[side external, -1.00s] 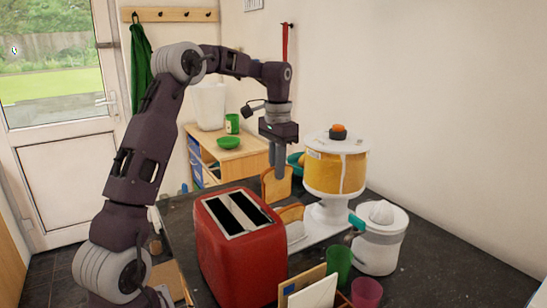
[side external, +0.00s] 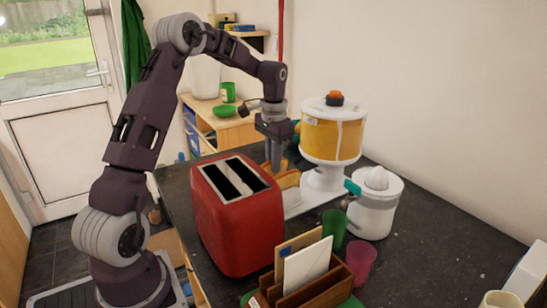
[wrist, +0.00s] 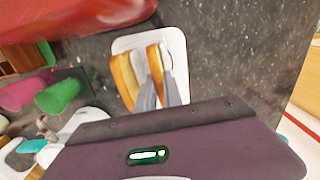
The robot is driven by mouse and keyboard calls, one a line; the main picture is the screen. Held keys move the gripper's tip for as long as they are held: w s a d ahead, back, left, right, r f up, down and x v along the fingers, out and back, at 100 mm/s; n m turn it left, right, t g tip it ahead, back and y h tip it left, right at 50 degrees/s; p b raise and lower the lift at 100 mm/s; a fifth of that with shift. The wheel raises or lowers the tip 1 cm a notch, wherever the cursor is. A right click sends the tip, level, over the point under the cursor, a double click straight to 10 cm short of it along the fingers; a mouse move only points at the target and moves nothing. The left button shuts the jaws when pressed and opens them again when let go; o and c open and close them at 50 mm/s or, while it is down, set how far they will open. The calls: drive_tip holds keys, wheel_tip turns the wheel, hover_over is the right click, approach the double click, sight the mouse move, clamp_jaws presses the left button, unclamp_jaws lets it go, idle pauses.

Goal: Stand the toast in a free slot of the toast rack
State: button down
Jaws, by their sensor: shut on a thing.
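My gripper (side external: 275,160) points down behind the toaster, and its grey fingers also show in the wrist view (wrist: 158,90). It is shut on a slice of toast (wrist: 155,62), upright on edge. The white toast rack (wrist: 182,50) lies below, with pale dividers. Another slice (wrist: 124,78) stands in the rack to the left of the held one, roughly parallel to it. The held slice appears within the rack's outline beside a divider. Its lower edge is hidden, so I cannot tell how deep it sits. The toaster hides much of the rack in the side view.
A red toaster (side external: 240,220) stands close in front of the rack. A white-and-yellow dispenser (side external: 332,138) and a white juicer (side external: 375,205) stand to the right. Green (side external: 334,228) and pink (side external: 361,262) cups and a wooden letter holder (side external: 325,292) are nearer.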

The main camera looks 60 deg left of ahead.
idle(0.3)
drive_tip(key=c, duration=1.4)
unclamp_jaws()
drive_tip(key=shift+r, duration=0.1)
drive_tip(key=shift+r, duration=3.95)
